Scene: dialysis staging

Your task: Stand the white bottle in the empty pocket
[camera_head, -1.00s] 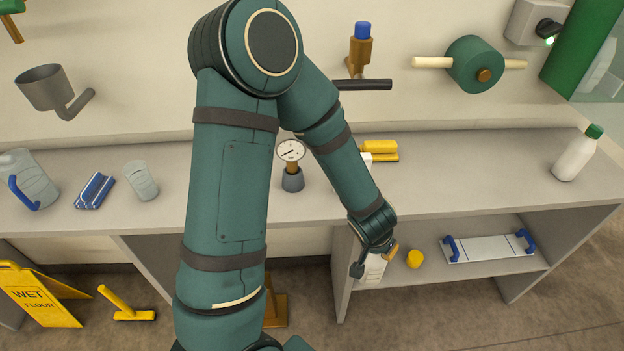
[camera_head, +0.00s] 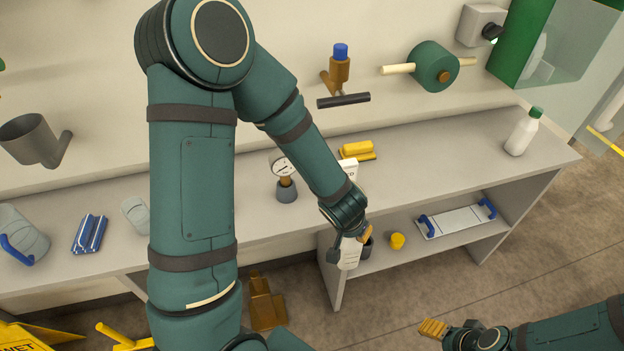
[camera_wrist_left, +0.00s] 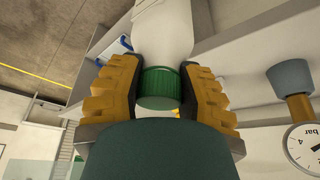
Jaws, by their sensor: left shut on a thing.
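My left gripper (camera_head: 350,245) points down in front of the counter's lower opening. In the left wrist view it (camera_wrist_left: 160,90) is shut on a white bottle (camera_wrist_left: 163,28), with the green cap (camera_wrist_left: 158,88) towards the wrist between the fingers. In the head view a white, lined surface (camera_head: 349,256) shows between the fingers and appears to be this bottle. Another white bottle (camera_head: 521,135) with a green cap stands upright at the counter's right end. My right gripper (camera_head: 436,328) is low at the right; its finger gap is unclear. I cannot make out an empty pocket.
On the lower shelf are a yellow cylinder (camera_head: 397,241), a dark cup (camera_head: 367,248) and a white tray with blue handles (camera_head: 455,222). Counter space before the right bottle is clear.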

